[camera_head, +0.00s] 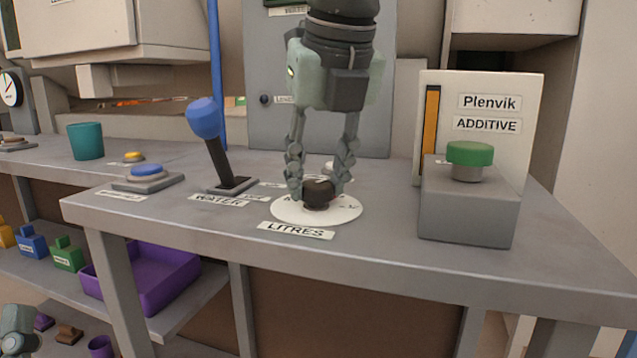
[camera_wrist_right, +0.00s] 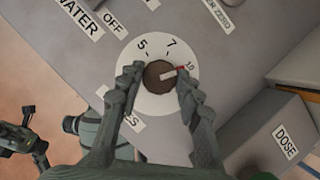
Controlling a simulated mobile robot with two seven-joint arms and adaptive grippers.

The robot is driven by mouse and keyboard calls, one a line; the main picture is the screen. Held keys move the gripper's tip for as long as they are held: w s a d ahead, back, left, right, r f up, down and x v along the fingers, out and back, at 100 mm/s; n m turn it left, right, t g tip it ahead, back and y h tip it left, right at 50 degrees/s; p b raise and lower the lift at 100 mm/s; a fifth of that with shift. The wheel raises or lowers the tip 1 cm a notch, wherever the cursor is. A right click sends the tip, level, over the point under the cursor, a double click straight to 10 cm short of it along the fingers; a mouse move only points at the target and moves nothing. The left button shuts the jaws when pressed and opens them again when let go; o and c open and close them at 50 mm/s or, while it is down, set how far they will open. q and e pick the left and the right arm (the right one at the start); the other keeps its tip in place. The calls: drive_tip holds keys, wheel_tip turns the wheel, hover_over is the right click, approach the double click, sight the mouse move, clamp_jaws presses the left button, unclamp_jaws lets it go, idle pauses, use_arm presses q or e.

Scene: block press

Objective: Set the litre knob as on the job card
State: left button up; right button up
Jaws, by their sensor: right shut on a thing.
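The litre knob (camera_head: 318,194) is dark and round and sits on a white dial (camera_head: 345,210) behind the LITRES label (camera_head: 296,230). My right gripper (camera_head: 317,188) comes down from above and is shut on the knob, one finger on each side. In the right wrist view the knob (camera_wrist_right: 158,76) shows between the fingertips. The dial (camera_wrist_right: 148,108) there reads 5, 7 and 10. The knob's pale pointer with a red tip points at or close to 10. Part of my left gripper (camera_wrist_right: 22,138) shows at lower left; its jaws are unclear. I see no readable job card.
A blue-topped WATER lever (camera_head: 206,135) stands left of the dial, with a blue button (camera_head: 147,171) further left. A grey block with a green button (camera_head: 469,154) stands to the right, before the Plenvik ADDITIVE box (camera_head: 500,95). A purple tray (camera_head: 150,275) lies below.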

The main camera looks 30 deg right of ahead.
use_arm(q)
drive_tip(key=shift+s+a+r+t, duration=0.15)
drive_tip(key=shift+s+r+t, duration=0.1)
drive_tip(key=shift+s+t, duration=0.05)
use_arm(e)
drive_tip(key=o, duration=1.2)
drive_tip(key=shift+c, duration=0.2)
drive_tip(key=v, duration=1.2)
